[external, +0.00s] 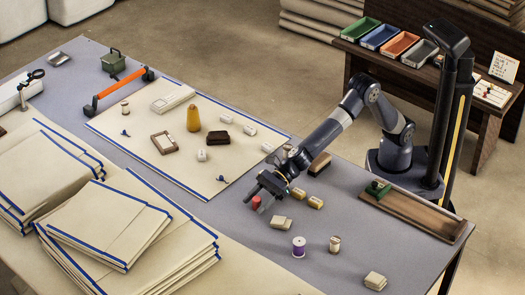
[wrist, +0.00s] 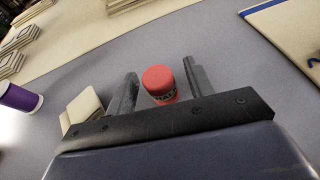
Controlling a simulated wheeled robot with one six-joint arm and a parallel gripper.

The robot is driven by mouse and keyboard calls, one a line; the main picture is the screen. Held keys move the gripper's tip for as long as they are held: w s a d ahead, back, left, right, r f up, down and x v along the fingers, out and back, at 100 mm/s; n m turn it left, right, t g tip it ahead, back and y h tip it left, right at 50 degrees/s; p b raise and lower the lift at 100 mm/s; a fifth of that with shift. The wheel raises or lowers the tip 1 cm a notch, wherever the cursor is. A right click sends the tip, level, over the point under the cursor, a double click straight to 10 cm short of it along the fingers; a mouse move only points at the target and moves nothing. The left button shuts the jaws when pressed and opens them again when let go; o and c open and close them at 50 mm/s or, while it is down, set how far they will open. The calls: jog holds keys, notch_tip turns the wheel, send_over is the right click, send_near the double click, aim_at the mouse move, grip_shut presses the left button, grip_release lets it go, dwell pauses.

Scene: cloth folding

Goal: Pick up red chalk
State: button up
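The red chalk (external: 256,202) is a short red cylinder standing upright on the grey table. In the wrist view the red chalk (wrist: 158,80) has a dark patterned band round its lower part. My gripper (external: 266,196) is low over the table at the chalk. In the wrist view my gripper (wrist: 160,85) is open, with one finger on each side of the chalk. Gaps show between the chalk and both fingers.
Cream blocks (external: 281,222) lie close by, also in the wrist view (wrist: 84,108). A purple thread spool (external: 298,247) stands nearer the front. Yellow pieces (external: 299,193) and a brown brush (external: 319,164) lie beside my arm. Folded cloth stacks (external: 130,215) fill the left.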

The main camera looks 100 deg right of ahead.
jog(key=c, duration=1)
jog(key=shift+r, duration=0.15)
